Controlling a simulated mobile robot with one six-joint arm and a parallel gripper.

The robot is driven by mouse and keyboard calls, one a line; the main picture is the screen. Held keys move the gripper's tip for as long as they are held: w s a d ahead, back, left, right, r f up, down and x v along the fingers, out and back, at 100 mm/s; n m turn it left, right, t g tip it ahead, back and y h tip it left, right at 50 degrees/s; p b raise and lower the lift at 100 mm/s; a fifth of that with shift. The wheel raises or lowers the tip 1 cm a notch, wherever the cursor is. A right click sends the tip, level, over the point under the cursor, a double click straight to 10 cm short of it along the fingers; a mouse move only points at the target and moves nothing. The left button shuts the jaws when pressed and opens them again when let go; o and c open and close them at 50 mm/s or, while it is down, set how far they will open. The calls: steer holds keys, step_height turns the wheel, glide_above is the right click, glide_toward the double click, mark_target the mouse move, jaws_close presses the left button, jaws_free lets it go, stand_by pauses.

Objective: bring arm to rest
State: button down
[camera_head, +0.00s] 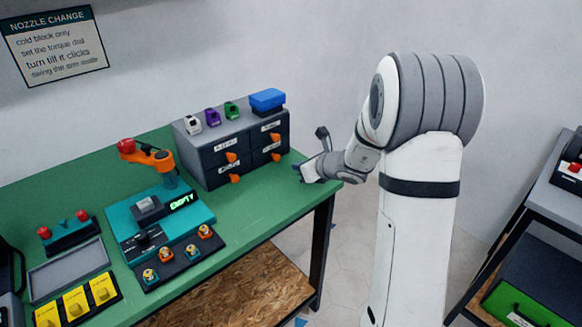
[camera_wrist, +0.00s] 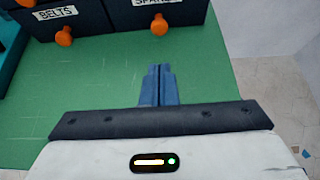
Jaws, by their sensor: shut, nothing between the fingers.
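My gripper (camera_wrist: 157,86) shows in the wrist view with its two blue fingers together and nothing between them. It hangs above the green table top (camera_wrist: 70,105), near the table's right edge. In the head view my gripper (camera_head: 302,170) is at the right end of the table, just right of the grey drawer cabinet. My white arm is bent, with its forearm reaching left toward the table. Whether the fingers touch the table cannot be told.
The drawer cabinet (camera_head: 205,163) with orange knobs stands close by, carrying small coloured items and a blue box (camera_head: 267,99). A teal station (camera_head: 165,222) reading EMPTY and an orange tool arm (camera_head: 150,157) stand further left. A second table (camera_head: 555,190) is at right.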

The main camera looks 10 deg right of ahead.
steer(key=v, duration=0.5)
steer(key=shift+s+d, duration=0.15)
steer(key=shift+s, duration=0.1)
steer(key=shift+s+r, duration=0.2)
steer(key=s+a+r+n+g+p, duration=0.1)
steer(key=s+a+r+n+g, duration=0.25)
steer(key=s+n, duration=0.45)
steer(key=s+a+r+n+g+p, duration=0.25)
steer(key=s+a+n, duration=0.25)
steer(key=s+n, duration=0.4)
steer(key=s+d+r+n+h, duration=0.1)
steer(key=s+d+n+h, duration=0.2)
steer(key=s+n, duration=0.3)
steer(key=s+d+r+n+g+h+p, duration=0.1)
steer(key=s+d+n+h, duration=0.2)
steer(key=s+n, duration=0.3)
steer(key=shift+s+r+n+g, duration=0.25)
steer(key=shift+s+n+g, duration=0.05)
steer(key=shift+s, duration=0.05)
steer(key=shift+d, duration=0.15)
